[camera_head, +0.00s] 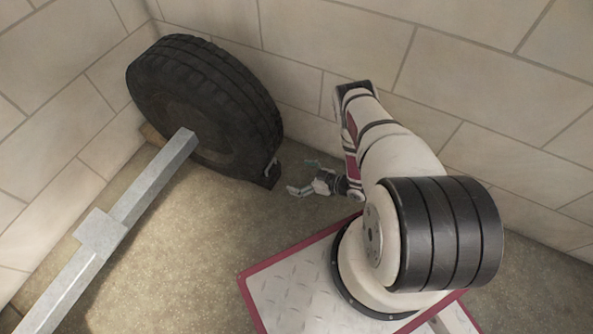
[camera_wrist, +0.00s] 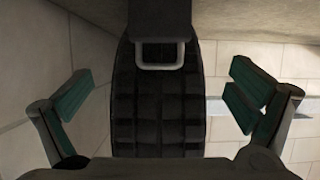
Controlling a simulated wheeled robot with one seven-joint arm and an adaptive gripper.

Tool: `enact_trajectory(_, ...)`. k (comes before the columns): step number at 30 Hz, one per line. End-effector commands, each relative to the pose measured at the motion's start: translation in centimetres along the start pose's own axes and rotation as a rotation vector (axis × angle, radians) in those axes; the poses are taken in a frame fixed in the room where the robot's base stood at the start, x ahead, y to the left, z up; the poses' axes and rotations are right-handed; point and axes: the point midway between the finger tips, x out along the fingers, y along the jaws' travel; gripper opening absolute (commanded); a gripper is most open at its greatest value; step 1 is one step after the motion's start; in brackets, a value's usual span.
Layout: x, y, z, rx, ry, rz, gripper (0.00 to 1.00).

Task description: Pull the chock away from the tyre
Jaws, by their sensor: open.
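The black tyre (camera_head: 205,105) stands upright on the floor by the wall, on the end of a grey metal beam. The chock (camera_head: 269,177) is a small dark block on the floor against the tyre's right foot, with a grey handle. In the wrist view the chock (camera_wrist: 160,14) is at the top centre, its pale handle loop (camera_wrist: 160,67) below it, with the tyre tread (camera_wrist: 158,115) behind. My gripper (camera_head: 301,177) is open and empty, just right of the chock. Its green-padded fingers are spread to either side of the handle in the wrist view, touching nothing.
The grey beam (camera_head: 140,195) runs from the tyre to the lower left. Block walls (camera_head: 300,60) close off the back and left. The floor (camera_head: 200,270) between beam and my base is bare.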

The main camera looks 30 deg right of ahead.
Motion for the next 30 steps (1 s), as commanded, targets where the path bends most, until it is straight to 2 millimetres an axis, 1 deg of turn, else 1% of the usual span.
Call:
enact_trajectory(7,0.3,0.0,0.0,0.0,0.0,0.0,1.0)
enact_trajectory(11,1.4,0.0,0.1,-0.002,0.0,-0.001,1.0)
enact_trajectory(14,2.9,0.0,0.1,-0.003,0.001,-0.002,1.0)
enact_trajectory(24,9.1,0.0,0.2,-0.003,0.001,-0.002,1.0)
enact_trajectory(30,12.0,0.0,0.1,-0.002,0.001,0.0,1.0)
